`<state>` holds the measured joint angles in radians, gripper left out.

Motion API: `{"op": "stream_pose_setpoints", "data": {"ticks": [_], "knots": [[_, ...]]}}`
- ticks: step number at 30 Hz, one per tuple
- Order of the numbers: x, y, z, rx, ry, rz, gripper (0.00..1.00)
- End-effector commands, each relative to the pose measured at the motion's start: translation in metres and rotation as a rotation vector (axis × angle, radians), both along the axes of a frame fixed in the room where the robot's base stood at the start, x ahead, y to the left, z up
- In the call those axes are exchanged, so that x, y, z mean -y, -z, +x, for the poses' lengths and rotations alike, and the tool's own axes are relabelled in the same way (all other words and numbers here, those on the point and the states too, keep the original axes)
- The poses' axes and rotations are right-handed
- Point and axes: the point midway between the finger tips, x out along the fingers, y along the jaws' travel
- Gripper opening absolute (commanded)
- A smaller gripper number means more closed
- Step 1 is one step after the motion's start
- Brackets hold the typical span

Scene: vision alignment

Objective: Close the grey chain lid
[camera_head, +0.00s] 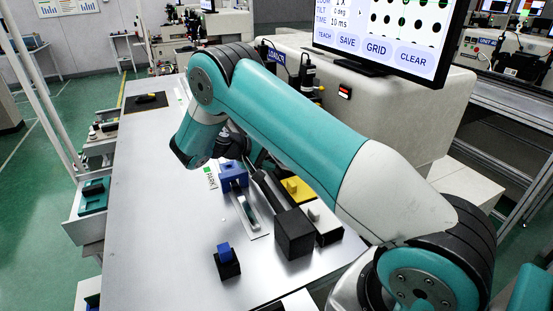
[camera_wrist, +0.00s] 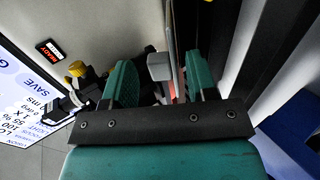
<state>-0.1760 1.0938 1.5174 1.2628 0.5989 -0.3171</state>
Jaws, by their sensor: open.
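My gripper (camera_wrist: 160,78) shows in the wrist view with its two green fingers apart. A small grey block (camera_wrist: 160,66) lies between or just beyond the fingertips; I cannot tell whether either finger touches it, or whether it is part of the chain lid. In the head view my arm hides most of the gripper. A long dark grey bar (camera_head: 270,188) slants beside a pale narrow fixture (camera_head: 246,212) near it; it may be the chain lid, but its hinge and far end are not clear.
A blue block (camera_head: 233,178), a yellow block (camera_head: 297,190), a black cube (camera_head: 294,235) and a black block with a blue top (camera_head: 227,262) stand on the grey table (camera_head: 150,220). A monitor (camera_head: 385,30) and a white machine housing (camera_head: 400,105) stand behind. The table's left side is mostly clear.

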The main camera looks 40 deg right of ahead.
Motion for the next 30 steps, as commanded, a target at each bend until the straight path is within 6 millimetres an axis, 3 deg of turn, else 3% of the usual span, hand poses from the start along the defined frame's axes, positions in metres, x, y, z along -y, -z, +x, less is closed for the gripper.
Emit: {"op": "stream_pose_setpoints", "data": {"ticks": [9,11,14,30], "knots": [[-0.067,-0.037,0.018,0.007,-0.002,0.002,0.53],[-0.068,-0.05,0.018,0.0,0.001,0.0,0.53],[-0.074,-0.054,0.02,0.0,0.0,0.0,0.53],[-0.087,-0.053,0.022,0.001,0.002,0.001,0.53]]}}
